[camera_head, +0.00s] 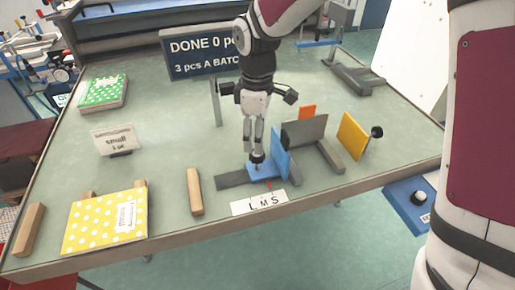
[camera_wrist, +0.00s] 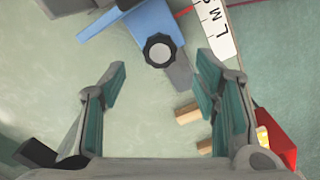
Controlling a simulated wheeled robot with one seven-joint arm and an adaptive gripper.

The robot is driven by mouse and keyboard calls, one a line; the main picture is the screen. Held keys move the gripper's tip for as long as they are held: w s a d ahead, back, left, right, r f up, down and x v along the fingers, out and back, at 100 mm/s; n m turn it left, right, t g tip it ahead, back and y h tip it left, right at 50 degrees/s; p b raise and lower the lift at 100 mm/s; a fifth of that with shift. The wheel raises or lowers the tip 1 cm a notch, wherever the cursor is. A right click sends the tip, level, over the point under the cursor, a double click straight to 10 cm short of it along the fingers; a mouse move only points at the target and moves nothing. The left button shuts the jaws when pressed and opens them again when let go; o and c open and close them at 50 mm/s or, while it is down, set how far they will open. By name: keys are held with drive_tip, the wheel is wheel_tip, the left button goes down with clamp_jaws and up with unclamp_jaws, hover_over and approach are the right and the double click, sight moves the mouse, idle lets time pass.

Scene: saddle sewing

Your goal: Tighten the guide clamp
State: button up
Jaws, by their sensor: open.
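The blue guide (camera_head: 281,153) has an upright plate and a low foot, and sits on a dark grey rail (camera_head: 232,180) near the table's front edge. Its clamp knob, black with a pale cap, shows in the wrist view (camera_wrist: 160,50) on the guide's blue foot (camera_wrist: 128,33). My gripper (camera_head: 254,148) points down over the foot. In the wrist view my gripper (camera_wrist: 160,66) is open, with one finger on each side of the knob and a visible gap to each. In the head view the fingers partly hide the knob.
An L M S scale strip (camera_head: 259,203) lies in front of the guide. A grey upright plate (camera_head: 305,131) and a yellow plate with a black knob (camera_head: 353,136) stand to the right. A wooden block (camera_head: 195,191) and yellow dotted fabric (camera_head: 105,222) lie left. A sign (camera_head: 197,52) stands behind.

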sight(257, 161)
wheel_tip(257, 161, down, 6)
drive_tip(key=shift+r+p, duration=0.1)
drive_tip(key=shift+p, duration=0.2)
drive_tip(key=c, duration=1.1)
